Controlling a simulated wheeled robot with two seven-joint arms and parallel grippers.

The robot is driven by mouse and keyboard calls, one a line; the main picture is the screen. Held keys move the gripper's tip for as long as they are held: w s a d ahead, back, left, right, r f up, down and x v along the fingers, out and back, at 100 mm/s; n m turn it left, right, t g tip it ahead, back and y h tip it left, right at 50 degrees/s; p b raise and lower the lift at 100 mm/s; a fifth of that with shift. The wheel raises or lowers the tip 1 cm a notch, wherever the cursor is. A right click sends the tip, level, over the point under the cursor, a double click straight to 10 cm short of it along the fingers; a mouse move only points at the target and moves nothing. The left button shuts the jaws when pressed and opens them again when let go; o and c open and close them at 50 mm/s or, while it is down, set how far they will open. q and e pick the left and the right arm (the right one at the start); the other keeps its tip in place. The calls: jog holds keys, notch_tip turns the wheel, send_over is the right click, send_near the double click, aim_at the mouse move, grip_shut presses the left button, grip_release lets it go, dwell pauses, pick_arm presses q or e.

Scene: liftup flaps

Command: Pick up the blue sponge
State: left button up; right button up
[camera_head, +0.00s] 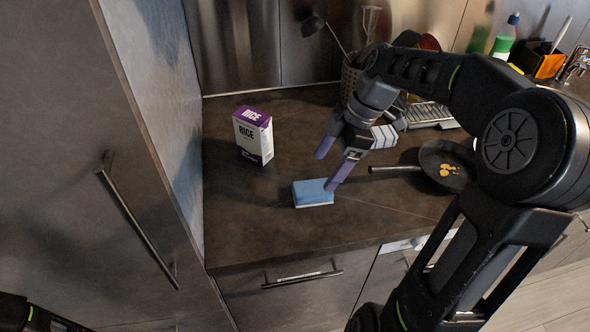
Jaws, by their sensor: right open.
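The blue sponge (312,192) has a pale underside and lies flat on the dark countertop (262,238), near its front edge. My right gripper (328,172) reaches in from the right with two purple-tipped fingers spread apart and nothing between them. Its nearer fingertip overlaps the sponge's right end in the picture, and the other is behind and above the sponge. I cannot tell whether the nearer fingertip touches it. My left gripper is not in view; only a bit of dark arm shows at the bottom left.
A purple and white rice box (253,136) stands behind and left of the sponge. A pan (446,166) with its handle pointing left lies to the right. A utensil holder (350,78), green bottle (503,40) and orange-black caddy (546,62) are farther back. A tall cabinet (75,150) bounds the left.

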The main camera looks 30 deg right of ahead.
aim_at(314, 188)
jog(key=shift+w, duration=0.2)
jog(key=shift+s+r, duration=0.1)
jog(key=shift+s, duration=0.05)
jog(key=shift+x, duration=1.35)
jog(key=x, duration=0.1)
jog(key=p+x, duration=0.1)
jog(key=x, duration=0.2)
jog(key=shift+s, duration=0.1)
jog(key=shift+a+f, duration=0.2)
jog(key=shift+f, duration=0.35)
jog(key=shift+f, duration=0.15)
jog(key=shift+c, duration=0.5)
